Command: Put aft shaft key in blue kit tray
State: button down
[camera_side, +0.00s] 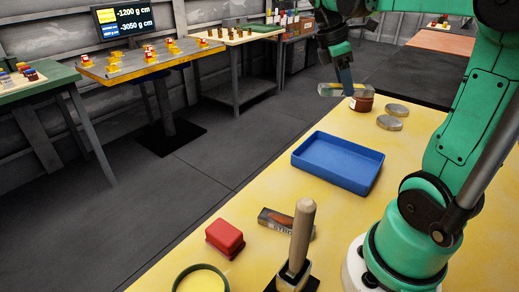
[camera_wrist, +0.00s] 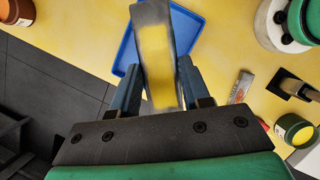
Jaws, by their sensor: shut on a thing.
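My gripper (camera_side: 344,84) is shut on a flat, shiny metal bar, which I take to be the aft shaft key (camera_side: 332,91). In the wrist view the key (camera_wrist: 152,40) lies between the fingers of my gripper (camera_wrist: 159,66) and reaches out past their tips. Its face mirrors yellow and grey. The blue kit tray (camera_side: 327,176) rests on the yellow bench and looks empty. My gripper is above and beyond the tray's far side in the side view. In the wrist view the key hides part of the tray (camera_wrist: 190,30).
A brown jar (camera_side: 362,104) stands close to the held key, with round metal tins (camera_side: 389,123) (camera_side: 397,110) beside it. Nearer are a red block (camera_side: 225,238), a steel-labelled box (camera_side: 272,218), a wooden-handled tool (camera_side: 302,235) and a green-rimmed round container (camera_side: 200,280).

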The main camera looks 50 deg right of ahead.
jog(key=d+n, duration=0.1)
jog(key=d, duration=0.2)
send_near(339, 163)
jog(key=shift+n+t, duration=0.3)
jog(key=shift+n, duration=0.1)
jog(key=x, duration=0.6)
jog(key=shift+s+f, duration=0.2)
jog(key=shift+s, duration=0.15)
jog(key=shift+f, duration=0.1)
jog(key=shift+c, duration=2.1)
grip_release()
